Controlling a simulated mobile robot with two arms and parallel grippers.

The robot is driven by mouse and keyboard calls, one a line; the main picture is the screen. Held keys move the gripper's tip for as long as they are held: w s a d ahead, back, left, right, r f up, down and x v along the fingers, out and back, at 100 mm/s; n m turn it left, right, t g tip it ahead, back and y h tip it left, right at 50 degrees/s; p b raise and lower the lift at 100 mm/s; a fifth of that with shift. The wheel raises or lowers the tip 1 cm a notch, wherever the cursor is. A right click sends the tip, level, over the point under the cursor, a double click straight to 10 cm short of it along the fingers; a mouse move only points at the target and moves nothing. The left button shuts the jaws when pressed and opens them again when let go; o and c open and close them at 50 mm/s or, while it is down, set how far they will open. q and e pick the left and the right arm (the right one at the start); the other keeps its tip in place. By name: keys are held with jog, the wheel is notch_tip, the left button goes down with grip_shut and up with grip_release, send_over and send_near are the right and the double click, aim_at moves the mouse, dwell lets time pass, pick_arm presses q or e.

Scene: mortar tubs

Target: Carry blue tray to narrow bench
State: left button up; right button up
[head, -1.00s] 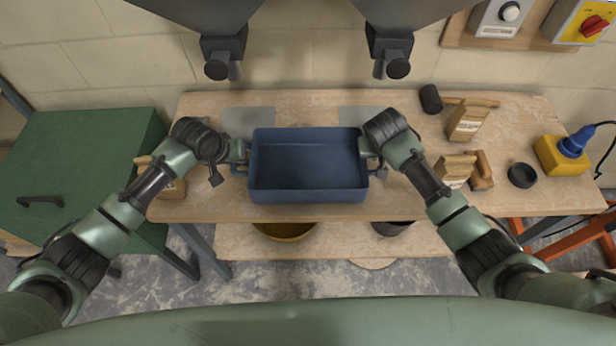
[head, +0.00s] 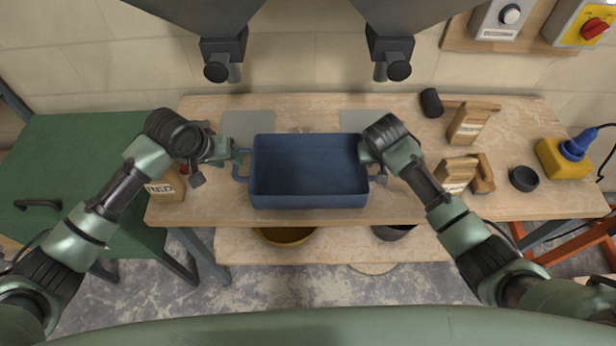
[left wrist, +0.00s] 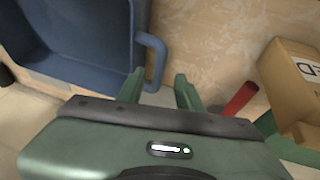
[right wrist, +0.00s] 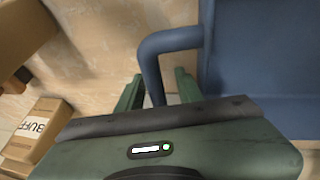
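The blue tray (head: 308,200) is an empty, deep rectangular tub with a loop handle at each end, standing on the wooden bench (head: 420,205). My left gripper (head: 238,157) is at its left handle; in the left wrist view the fingers (left wrist: 160,90) are open, with the handle (left wrist: 154,50) reaching between them. My right gripper (head: 367,157) is at the right handle; in the right wrist view its open fingers (right wrist: 158,92) stand either side of the handle (right wrist: 152,70). Neither is closed on it. I cannot tell which surface is the narrow bench.
A green cabinet (head: 70,150) is at left. Hoppers (head: 222,45) hang above.

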pick_arm(q)
jog(key=v, duration=0.4)
jog(key=shift+r, duration=0.1)
pick_arm(e)
jog(key=v, duration=1.2)
jog(key=shift+f, duration=0.1)
